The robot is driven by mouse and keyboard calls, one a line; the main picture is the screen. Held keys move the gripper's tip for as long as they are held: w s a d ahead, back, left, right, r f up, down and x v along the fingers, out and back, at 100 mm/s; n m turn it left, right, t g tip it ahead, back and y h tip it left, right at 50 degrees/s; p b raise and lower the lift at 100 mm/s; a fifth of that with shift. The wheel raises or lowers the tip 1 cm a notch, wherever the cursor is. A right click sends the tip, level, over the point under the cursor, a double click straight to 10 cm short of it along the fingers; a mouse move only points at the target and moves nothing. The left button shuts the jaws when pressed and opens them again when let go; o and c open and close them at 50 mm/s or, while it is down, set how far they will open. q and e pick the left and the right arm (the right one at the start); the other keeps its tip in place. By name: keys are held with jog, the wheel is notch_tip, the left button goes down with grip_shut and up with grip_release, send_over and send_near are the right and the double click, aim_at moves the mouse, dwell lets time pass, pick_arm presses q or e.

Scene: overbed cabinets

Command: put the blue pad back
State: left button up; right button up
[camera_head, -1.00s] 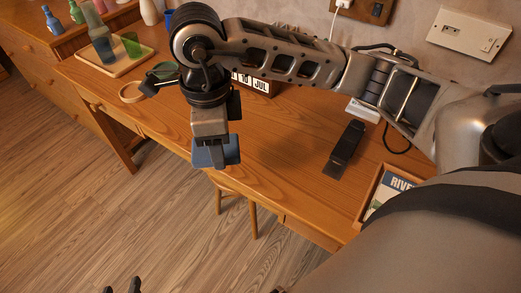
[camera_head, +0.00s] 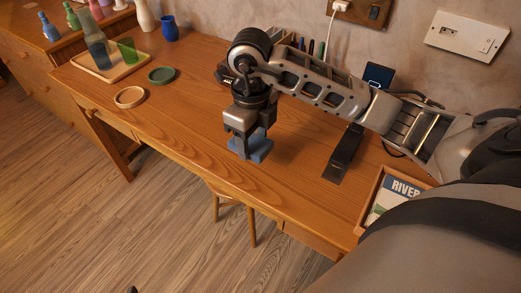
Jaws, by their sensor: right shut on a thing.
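The blue pad (camera_head: 259,149) is between the fingers of my right gripper (camera_head: 243,146), which is shut on it. The gripper points down over the middle of the wooden desk (camera_head: 190,140), with the pad close to the desk top. I cannot tell whether the pad touches the desk. The gripper hides part of the pad. Of my left gripper, only a small dark tip (camera_head: 133,290) shows at the bottom edge, so its jaws cannot be judged.
A blue cup (camera_head: 169,28) stands behind. A black strip-like object (camera_head: 345,152) and a framed picture (camera_head: 397,196) lie to the right.

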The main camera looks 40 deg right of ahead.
aim_at(260, 136)
jog(key=d+f, duration=0.2)
jog(key=shift+w+d+f, duration=0.1)
jog(key=shift+w+f, duration=0.25)
jog(key=shift+w, duration=0.05)
jog(key=shift+d+f, duration=0.15)
jog(key=shift+f, duration=1.6)
jog(key=shift+f, duration=0.15)
jog(key=o, duration=0.9)
notch_tip(260, 136, up, 12)
jog(key=shift+r, duration=0.2)
